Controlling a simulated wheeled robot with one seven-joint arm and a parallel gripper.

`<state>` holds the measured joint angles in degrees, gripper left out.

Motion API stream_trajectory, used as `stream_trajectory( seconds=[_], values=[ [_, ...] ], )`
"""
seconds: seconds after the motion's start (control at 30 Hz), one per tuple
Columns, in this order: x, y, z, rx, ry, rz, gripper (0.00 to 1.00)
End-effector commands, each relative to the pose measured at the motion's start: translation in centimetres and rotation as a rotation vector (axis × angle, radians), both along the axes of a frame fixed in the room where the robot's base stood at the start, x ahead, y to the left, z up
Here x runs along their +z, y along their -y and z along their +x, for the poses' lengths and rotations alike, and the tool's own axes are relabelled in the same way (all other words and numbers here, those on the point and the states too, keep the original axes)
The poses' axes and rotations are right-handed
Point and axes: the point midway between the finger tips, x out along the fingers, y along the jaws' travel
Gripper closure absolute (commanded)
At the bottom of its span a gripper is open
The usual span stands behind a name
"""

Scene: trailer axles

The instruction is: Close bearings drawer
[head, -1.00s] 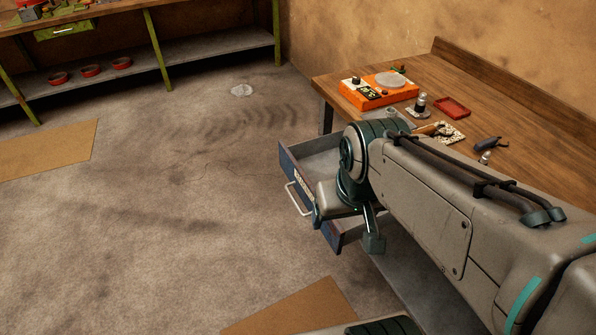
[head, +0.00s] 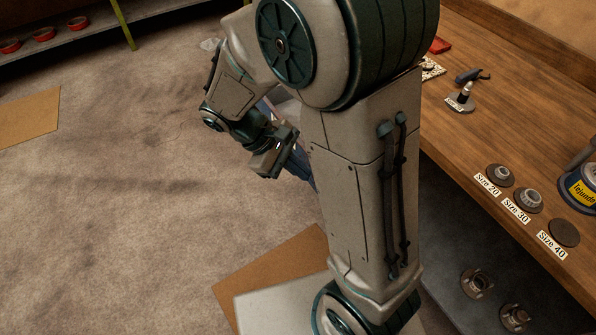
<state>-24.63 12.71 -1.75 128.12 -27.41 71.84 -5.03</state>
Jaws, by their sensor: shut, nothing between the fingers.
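The bearings drawer (head: 299,166) is mostly hidden behind my arm in the head view. Only slivers of its blue front show, left of the arm and just past my gripper. How far it stands out from the workbench (head: 455,140) cannot be told now. My gripper (head: 272,163) is shut and empty, on the floor side of the drawer front. It overlaps the front in the picture; whether they touch cannot be told. The drawer's handle and label are hidden.
Size-labelled parts (head: 528,200) and a blue container (head: 580,185) stand on the workbench. Metal parts (head: 476,283) lie on its lower shelf. Brown mats (head: 275,275) lie on the floor. The floor (head: 120,220) to the left is clear.

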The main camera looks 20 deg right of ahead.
Motion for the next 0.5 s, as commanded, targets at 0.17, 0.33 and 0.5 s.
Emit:
stream_trajectory(
  seconds=[0.17,0.33,0.5],
  values=[
    [-4.1,-1.6,1.8,0.181,-0.141,-0.177,1.00],
    [-7.7,-3.5,3.4,0.350,-0.250,-0.356,1.00],
    [-11.5,-5.8,4.8,0.520,-0.342,-0.544,1.00]
  ],
)
